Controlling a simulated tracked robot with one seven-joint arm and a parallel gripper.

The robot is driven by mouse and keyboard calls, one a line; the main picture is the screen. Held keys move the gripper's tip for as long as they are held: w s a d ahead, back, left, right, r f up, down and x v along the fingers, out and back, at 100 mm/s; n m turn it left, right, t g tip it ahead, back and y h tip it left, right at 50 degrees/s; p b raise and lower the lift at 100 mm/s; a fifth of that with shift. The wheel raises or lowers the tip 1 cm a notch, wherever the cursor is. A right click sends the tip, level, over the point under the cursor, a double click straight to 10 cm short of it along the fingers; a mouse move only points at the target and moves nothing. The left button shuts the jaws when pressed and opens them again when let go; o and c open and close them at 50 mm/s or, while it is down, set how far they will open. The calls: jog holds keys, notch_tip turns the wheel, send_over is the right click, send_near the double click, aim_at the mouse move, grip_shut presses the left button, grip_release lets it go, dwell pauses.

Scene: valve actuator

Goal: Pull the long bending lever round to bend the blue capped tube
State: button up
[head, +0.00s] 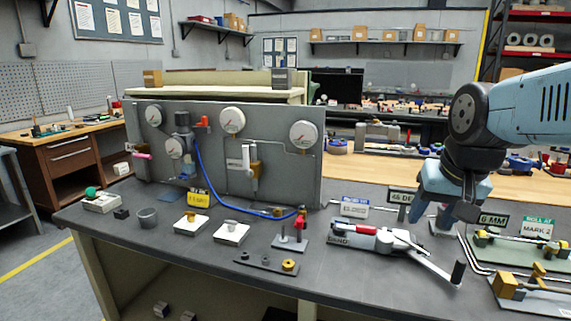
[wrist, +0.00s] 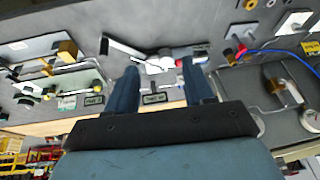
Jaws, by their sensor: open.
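The tube bender (head: 365,238) lies on the grey bench top, with a red part on its body. Its long bending lever (head: 432,262) reaches toward the front right and ends in a black upright grip (head: 457,274). In the wrist view the bender (wrist: 160,64) shows just beyond my fingertips, with the lever (wrist: 125,48) to the left. My gripper (head: 447,212) is above and behind the lever, apart from it. In the wrist view my gripper (wrist: 160,70) has its two fingers wide apart with nothing held between them. I cannot make out the blue cap on a tube at the bender.
A valve panel (head: 270,165) with gauges and a blue hose (head: 220,195) stands at the back left. Signs (head: 493,221), bent metal tubes (head: 478,262) and a green board (head: 520,252) lie right of the lever. Small blocks (head: 230,234) and a peg stand (head: 290,240) are left of the bender.

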jog(key=s+a+n, duration=0.1)
jog(key=s+a, duration=0.1)
jog(key=s+n+t, duration=0.1)
jog(key=shift+a+r+n, duration=0.25)
jog(key=shift+a+n, duration=0.05)
jog(key=shift+a, duration=0.1)
dwell(0.6)
